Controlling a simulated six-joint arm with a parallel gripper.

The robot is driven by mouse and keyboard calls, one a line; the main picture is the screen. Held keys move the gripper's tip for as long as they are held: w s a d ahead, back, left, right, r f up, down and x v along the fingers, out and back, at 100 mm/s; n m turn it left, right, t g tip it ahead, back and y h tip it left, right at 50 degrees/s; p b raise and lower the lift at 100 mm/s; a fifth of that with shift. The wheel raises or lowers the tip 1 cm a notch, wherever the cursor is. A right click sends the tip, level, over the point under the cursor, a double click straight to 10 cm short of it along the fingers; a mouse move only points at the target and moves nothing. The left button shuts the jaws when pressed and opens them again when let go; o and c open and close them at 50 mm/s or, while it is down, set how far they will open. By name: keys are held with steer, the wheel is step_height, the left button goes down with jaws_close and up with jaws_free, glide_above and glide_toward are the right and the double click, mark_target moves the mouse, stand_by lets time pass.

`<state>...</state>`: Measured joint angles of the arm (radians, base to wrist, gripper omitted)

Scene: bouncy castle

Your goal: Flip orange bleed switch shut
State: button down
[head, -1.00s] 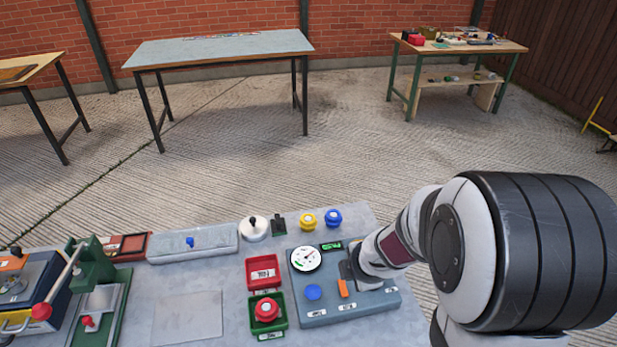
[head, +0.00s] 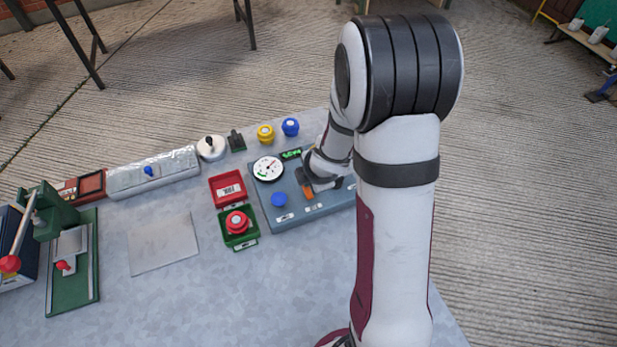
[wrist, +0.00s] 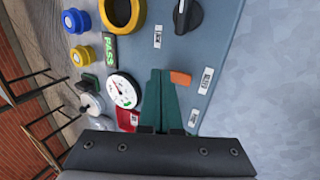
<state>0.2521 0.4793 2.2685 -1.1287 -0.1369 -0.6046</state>
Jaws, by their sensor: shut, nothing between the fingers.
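The orange bleed switch (head: 308,193) is a small lever on the blue-grey panel (head: 290,217), near the panel's front labels. It also shows in the wrist view (wrist: 180,78), just right of my fingertips. My gripper (head: 303,178) is low over the panel, close behind the switch in the head view. In the wrist view my gripper (wrist: 163,75) has its dark green fingers together with nothing between them. The fingertips are beside the switch; I cannot tell whether they touch it. My wrist and arm hide the panel's right part in the head view.
The panel also carries a round gauge (head: 268,168), a blue button (head: 279,199), a black knob (wrist: 187,15) and a yellow ring (wrist: 122,12). Red (head: 213,190) and green (head: 255,239) trays stand left of it. The bench front is clear.

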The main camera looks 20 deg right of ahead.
steer(key=shift+w+f, duration=0.25)
steer(key=shift+s, duration=0.15)
